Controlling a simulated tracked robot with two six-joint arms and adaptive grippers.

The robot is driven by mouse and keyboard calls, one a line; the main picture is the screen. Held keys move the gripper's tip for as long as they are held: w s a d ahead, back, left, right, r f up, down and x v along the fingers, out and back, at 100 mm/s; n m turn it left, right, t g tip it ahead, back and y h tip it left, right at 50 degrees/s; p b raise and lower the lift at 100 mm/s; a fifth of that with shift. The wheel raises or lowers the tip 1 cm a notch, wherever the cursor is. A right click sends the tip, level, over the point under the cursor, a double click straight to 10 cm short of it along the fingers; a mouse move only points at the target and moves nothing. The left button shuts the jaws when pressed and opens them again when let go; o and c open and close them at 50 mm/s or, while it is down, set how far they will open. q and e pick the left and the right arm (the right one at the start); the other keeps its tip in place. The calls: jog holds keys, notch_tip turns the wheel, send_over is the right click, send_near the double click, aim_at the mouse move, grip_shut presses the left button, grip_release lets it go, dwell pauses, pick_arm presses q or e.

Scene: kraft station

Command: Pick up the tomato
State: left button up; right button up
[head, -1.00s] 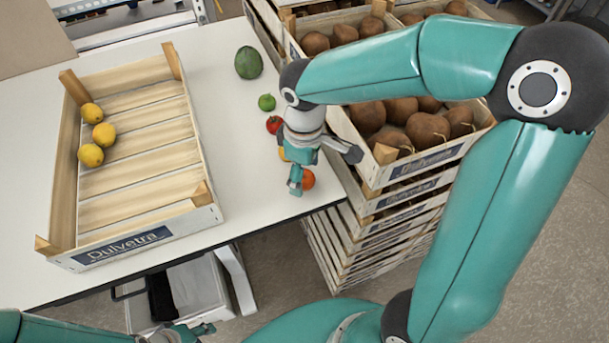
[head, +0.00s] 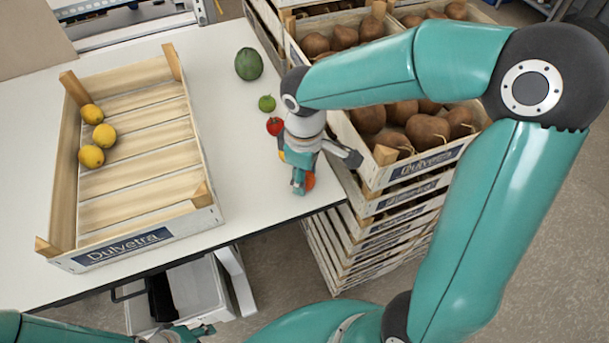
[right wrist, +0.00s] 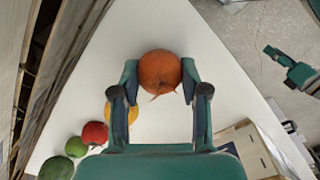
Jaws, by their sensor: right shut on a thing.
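The red tomato (head: 275,126) sits on the white table, just beyond my right gripper (head: 304,184); it also shows at the lower left of the right wrist view (right wrist: 94,133). My right gripper is shut on a round orange fruit (head: 310,181) near the table's front edge. In the right wrist view this orange fruit (right wrist: 160,70) lies between the two fingertips, with pointed bits at its lower side. My left gripper (head: 198,330) is at the bottom of the head view, far from the fruit; its jaw opening is unclear.
A yellow fruit (right wrist: 122,113) lies between the tomato and my right gripper. A lime (head: 267,103) and a dark green fruit (head: 249,63) are farther back. A wooden crate (head: 140,243) with three lemons (head: 104,135) stands left. Stacked crates (head: 415,164) of brown produce stand close right.

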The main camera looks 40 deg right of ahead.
notch_tip(320, 180, up, 20)
jog(key=w+a+f+p, duration=0.1)
jog(key=w+a, duration=0.3)
jog(key=a, duration=0.6)
jog(key=w+a+f+p, duration=0.1)
jog(key=w+a+p, duration=0.2)
jog(key=a, duration=0.7)
jog(key=w+a+f+p, duration=0.1)
jog(key=w+a+p, duration=0.1)
jog(key=w+a, duration=0.4)
jog(key=a, duration=0.4)
jog(key=shift+w+a+f+p, duration=0.25)
jog(key=shift+a+f+p, duration=0.05)
jog(key=shift+p, duration=0.05)
jog(key=shift+f, duration=0.15)
jog(key=shift+f+b, duration=3.6)
jog(key=shift+f, duration=1.8)
jog(key=shift+f+b, duration=0.6)
jog(key=shift+f, duration=0.3)
